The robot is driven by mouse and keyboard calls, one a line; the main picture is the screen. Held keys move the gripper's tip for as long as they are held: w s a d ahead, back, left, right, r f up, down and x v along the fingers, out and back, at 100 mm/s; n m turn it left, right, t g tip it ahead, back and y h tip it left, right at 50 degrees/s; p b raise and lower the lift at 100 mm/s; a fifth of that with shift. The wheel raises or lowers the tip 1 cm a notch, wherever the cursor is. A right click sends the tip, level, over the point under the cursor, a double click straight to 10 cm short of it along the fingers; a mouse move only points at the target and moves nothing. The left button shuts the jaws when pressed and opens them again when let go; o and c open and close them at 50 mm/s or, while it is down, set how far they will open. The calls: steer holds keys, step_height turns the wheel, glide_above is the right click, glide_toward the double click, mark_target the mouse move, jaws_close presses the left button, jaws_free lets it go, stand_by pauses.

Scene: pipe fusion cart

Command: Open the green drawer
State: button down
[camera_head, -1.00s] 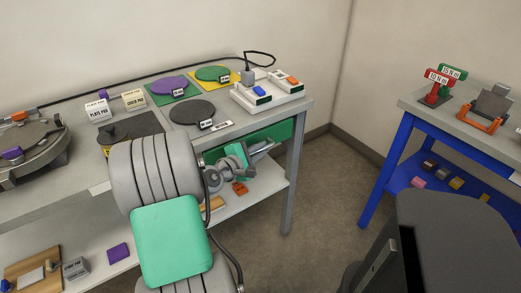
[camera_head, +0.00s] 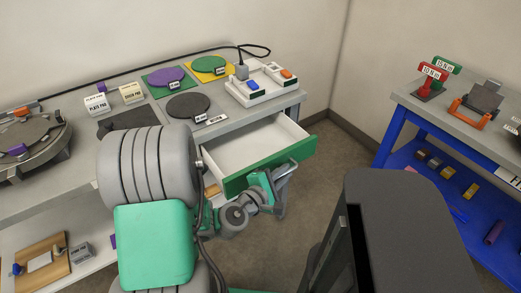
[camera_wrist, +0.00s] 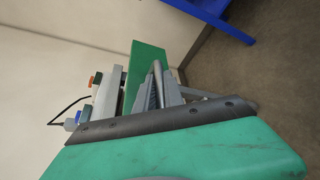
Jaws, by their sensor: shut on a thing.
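The green drawer (camera_head: 240,178) under the grey workbench is pulled out, with its white inside showing and looking empty. It also shows in the wrist view (camera_wrist: 146,58). My gripper (camera_head: 284,176) is at the drawer's green front, towards its right half, and is shut on the drawer's handle. In the wrist view, my gripper's fingers (camera_wrist: 158,88) meet a grey bar in front of the green panel. The handle is mostly hidden by the fingers in the head view.
The grey workbench (camera_head: 226,125) carries round pads, small labelled boxes and a white switch tray (camera_head: 262,84). A blue-framed table (camera_head: 400,135) stands at the right. Bare floor (camera_head: 325,165) lies between them.

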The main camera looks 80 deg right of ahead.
steer(key=s+a+p, duration=0.1)
steer(key=s+a, duration=0.4)
steer(key=a, duration=0.2)
steer(key=shift+s, duration=0.25)
steer(key=shift+d, duration=0.1)
steer(key=c, duration=1.7)
jaws_free()
